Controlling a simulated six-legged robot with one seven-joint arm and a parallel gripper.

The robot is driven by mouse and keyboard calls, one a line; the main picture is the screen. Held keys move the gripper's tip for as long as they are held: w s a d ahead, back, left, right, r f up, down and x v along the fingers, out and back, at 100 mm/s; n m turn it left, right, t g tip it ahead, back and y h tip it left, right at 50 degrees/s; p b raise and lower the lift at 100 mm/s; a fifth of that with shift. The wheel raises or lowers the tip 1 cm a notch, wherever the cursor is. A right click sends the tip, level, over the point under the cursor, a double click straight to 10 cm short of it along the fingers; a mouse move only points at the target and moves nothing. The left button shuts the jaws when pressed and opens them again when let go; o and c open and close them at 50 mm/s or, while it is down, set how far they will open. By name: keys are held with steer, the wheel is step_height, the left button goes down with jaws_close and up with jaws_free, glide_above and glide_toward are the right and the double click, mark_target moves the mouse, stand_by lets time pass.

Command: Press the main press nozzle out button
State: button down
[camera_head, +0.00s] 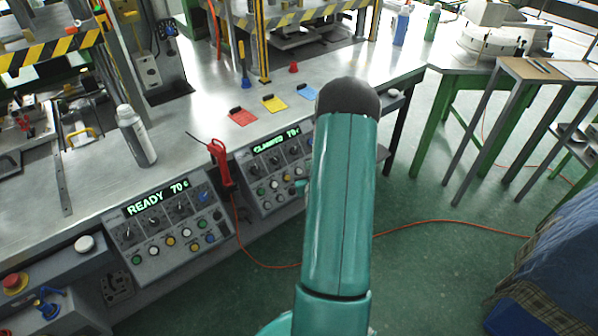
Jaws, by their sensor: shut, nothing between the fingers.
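Two control panels stand at the front edge of the metal bench. The left panel (164,225) has a green display reading "READY 70", a row of dials, and several coloured buttons below. The right panel (270,172) has a display that seems to read "CLAMPED 70", with dials and small buttons. Button labels are too small to read, so I cannot tell which is the nozzle out button. My teal arm rises through the middle and covers the right panel's right end. My gripper is hidden; only a small teal piece shows beside the arm at the right panel.
A red-handled tool (220,164) hangs between the panels, with an orange cable running across the green floor. A red emergency button (14,283) is at lower left. Tables stand at right.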

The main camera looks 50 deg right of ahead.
mark_target(299, 172)
steer(key=shift+s+d+f+h, duration=0.25)
steer(key=shift+s+f, duration=0.25)
steer(key=shift+s, duration=0.15)
steer(key=shift+s+d+f+h, duration=0.15)
steer(key=shift+s+d+f, duration=0.1)
steer(key=shift+s+f, duration=0.3)
steer(key=shift+w+d+f, duration=0.25)
steer(key=shift+w+f, duration=0.7)
steer(key=shift+w, duration=0.15)
steer(key=shift+w+d+f, duration=0.25)
steer(key=shift+w+f, duration=0.65)
steer(key=shift+w, duration=0.15)
steer(key=shift+w+d+f, duration=0.25)
steer(key=shift+w+f, duration=0.7)
steer(key=shift+w, duration=0.15)
steer(key=shift+w, duration=0.1)
steer(key=shift+w+f, duration=0.25)
